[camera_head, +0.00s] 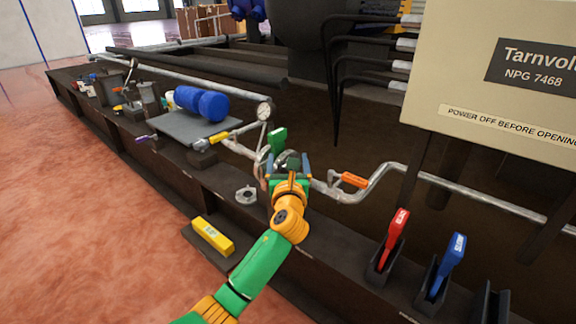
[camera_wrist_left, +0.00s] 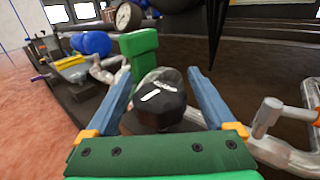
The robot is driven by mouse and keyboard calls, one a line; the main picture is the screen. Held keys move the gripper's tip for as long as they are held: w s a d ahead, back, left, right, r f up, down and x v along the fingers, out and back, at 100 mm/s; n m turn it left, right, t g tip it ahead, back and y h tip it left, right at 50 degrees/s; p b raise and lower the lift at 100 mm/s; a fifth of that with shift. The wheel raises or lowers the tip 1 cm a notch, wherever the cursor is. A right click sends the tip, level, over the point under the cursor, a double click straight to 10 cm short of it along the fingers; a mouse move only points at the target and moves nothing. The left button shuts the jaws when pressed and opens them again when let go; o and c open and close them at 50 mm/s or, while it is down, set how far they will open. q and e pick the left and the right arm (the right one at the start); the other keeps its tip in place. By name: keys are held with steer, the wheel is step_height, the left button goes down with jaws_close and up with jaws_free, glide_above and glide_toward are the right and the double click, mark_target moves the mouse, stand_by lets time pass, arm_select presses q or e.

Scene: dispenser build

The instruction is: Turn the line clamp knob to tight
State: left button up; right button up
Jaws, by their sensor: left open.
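The black round knob (camera_wrist_left: 158,108) with white marks on its top sits on the pipe line and shows large in the left wrist view. I take it to be the line clamp knob; I cannot read its marks. My left gripper (camera_head: 290,158) is open in the head view, over the pipe line. In the left wrist view its two blue fingers (camera_wrist_left: 159,72) stand on either side of the knob, with gaps showing. In the head view the knob is mostly hidden by the gripper. My right gripper is not in view.
A green upright block (camera_head: 278,138) stands close behind the gripper. A pressure gauge (camera_head: 264,111) is beyond it. An orange valve handle (camera_head: 354,180) is on the pipe to the right. Red (camera_head: 395,237) and blue (camera_head: 447,266) levers stand near the front right.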

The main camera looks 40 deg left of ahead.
arm_select(q)
steer(key=shift+w+a, duration=0.1)
steer(key=c, duration=1.4)
